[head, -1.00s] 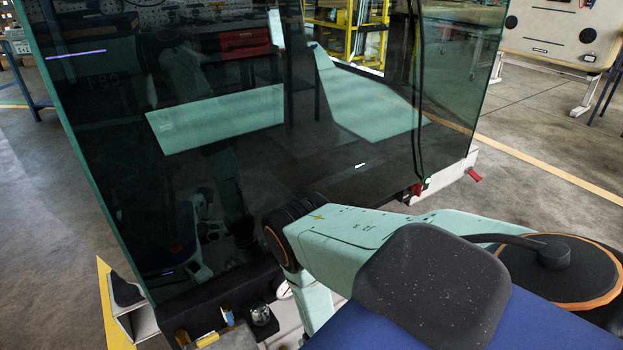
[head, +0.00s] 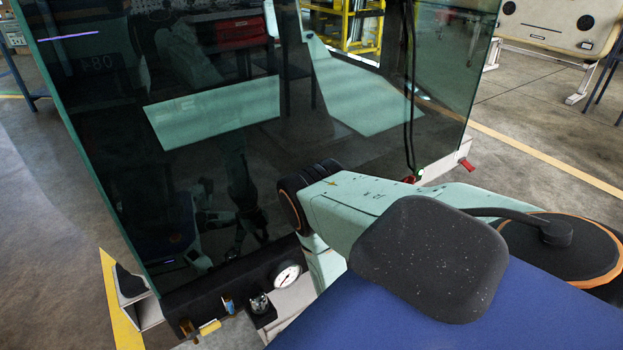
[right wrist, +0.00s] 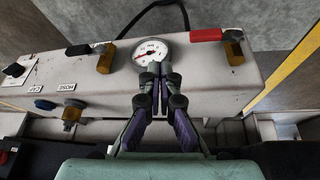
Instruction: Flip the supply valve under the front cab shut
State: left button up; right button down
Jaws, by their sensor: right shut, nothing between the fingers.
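In the right wrist view, a valve with a red handle (right wrist: 206,35) sits on a pale panel (right wrist: 195,78), right of a round gauge (right wrist: 151,52). The handle lies sideways, pointing left from its metal body (right wrist: 233,46). I cannot read a label naming it as the supply valve. My right gripper (right wrist: 156,84) is shut and empty, its tips just in front of and below the gauge, left of the red handle and apart from it. In the head view, my arm hides this gripper and the red-handled valve. The gauge also shows there (head: 287,274). My left gripper is out of view.
Left of the gauge are a brass-coloured valve (right wrist: 106,58), another brass-coloured fitting (right wrist: 72,114) and a black knob (right wrist: 14,70). A black hose (right wrist: 165,5) runs behind the panel. The dark glass cab (head: 300,140) stands above. Another red handle (head: 466,164) shows at its far right.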

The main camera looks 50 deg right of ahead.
jog(key=s+d, duration=0.1)
jog(key=s+d+r, duration=0.1)
jog(key=d+r+p, duration=0.1)
jog(key=d, duration=0.1)
jog(key=shift+s+r, duration=0.15)
jog(key=shift+s, duration=0.25)
jog(key=shift+a+r, duration=0.1)
